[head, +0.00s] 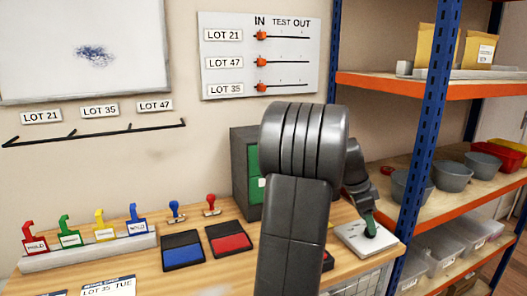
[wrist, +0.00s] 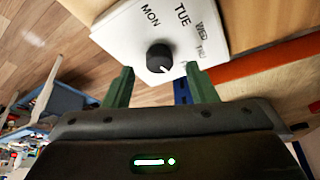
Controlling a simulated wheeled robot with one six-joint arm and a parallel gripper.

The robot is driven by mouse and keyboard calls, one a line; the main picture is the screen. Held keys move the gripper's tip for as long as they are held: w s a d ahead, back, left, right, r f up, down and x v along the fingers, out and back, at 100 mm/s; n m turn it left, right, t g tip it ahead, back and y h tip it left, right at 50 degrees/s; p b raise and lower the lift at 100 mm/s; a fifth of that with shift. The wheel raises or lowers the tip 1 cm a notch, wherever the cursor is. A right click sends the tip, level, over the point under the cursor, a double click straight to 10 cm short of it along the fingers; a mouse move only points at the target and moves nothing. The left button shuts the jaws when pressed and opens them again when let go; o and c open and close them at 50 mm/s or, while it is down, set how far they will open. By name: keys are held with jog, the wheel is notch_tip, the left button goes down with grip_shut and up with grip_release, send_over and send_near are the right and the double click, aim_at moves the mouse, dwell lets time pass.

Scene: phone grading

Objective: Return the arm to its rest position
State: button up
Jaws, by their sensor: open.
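My arm rises through the middle of the head view and bends down to the right. My gripper (head: 370,228) is low over a white day panel (head: 353,236) at the right end of the wooden bench. In the wrist view my gripper (wrist: 159,69) has its two green fingers apart with nothing held between them. A black knob (wrist: 159,58) on the white panel (wrist: 130,28) lies just beyond the fingertips, between them in the picture. The panel reads MON, TUE, WED, THU. I cannot tell whether a finger touches the panel.
Blue shelving (head: 423,130) with grey bowls (head: 452,177) stands close on the right. A dark cabinet (head: 243,165) is behind my arm. Blue (head: 183,250) and red (head: 229,239) ink pads, stamps and coloured HOLD tags (head: 70,231) are on the bench's left.

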jog(key=shift+x, duration=1.1)
jog(key=shift+a, duration=0.1)
